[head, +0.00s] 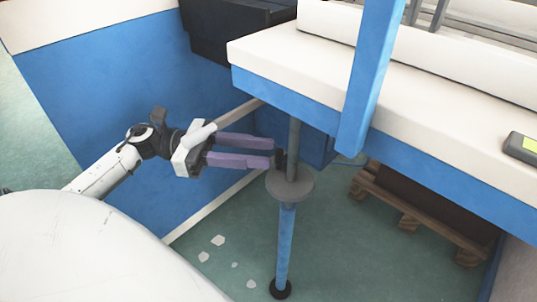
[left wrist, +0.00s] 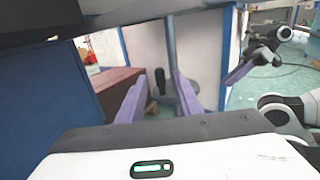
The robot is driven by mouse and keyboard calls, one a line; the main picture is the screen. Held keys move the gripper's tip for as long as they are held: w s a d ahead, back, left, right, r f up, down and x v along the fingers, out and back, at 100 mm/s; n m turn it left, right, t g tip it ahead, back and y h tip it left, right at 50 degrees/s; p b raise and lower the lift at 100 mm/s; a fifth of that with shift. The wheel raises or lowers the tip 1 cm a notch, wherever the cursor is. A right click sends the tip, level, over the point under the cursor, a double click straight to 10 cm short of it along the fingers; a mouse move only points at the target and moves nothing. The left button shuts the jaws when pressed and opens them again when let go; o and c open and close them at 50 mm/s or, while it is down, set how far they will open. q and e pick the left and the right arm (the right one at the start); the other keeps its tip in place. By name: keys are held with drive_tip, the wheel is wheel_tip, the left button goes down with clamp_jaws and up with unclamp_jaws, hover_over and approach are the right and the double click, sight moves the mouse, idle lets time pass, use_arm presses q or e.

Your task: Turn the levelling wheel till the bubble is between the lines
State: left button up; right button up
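The levelling wheel (head: 290,187) is a grey disc on the table's leg, with a blue post below it. A black upright handle (head: 280,158) stands on its rim; it also shows in the left wrist view (left wrist: 160,78). My left gripper (head: 274,152) is open, its purple fingers pointing at the handle. In the left wrist view the handle appears between the fingertips; I cannot tell contact. The level (head: 526,145) with a yellow-green window lies on the tabletop at the right edge; its bubble is too small to read. My right gripper (left wrist: 240,72) shows partly in the left wrist view.
The white tabletop (head: 300,50) with a blue edge overhangs the wheel. A blue upright (head: 370,80) stands at its front. A blue panel (head: 110,90) is behind my left arm. A wooden pallet (head: 410,215) sits under the table. Green floor around the leg is mostly clear.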

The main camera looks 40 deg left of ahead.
use_arm(q)
drive_tip(key=shift+x, duration=1.3)
use_arm(e)
drive_tip(key=shift+a+r, duration=0.1)
drive_tip(key=shift+r, duration=0.1)
use_arm(q)
clamp_jaws()
use_arm(e)
drive_tip(key=shift+r, duration=0.15)
use_arm(q)
drive_tip(key=shift+s+t, duration=0.15)
drive_tip(key=shift+t, duration=0.15)
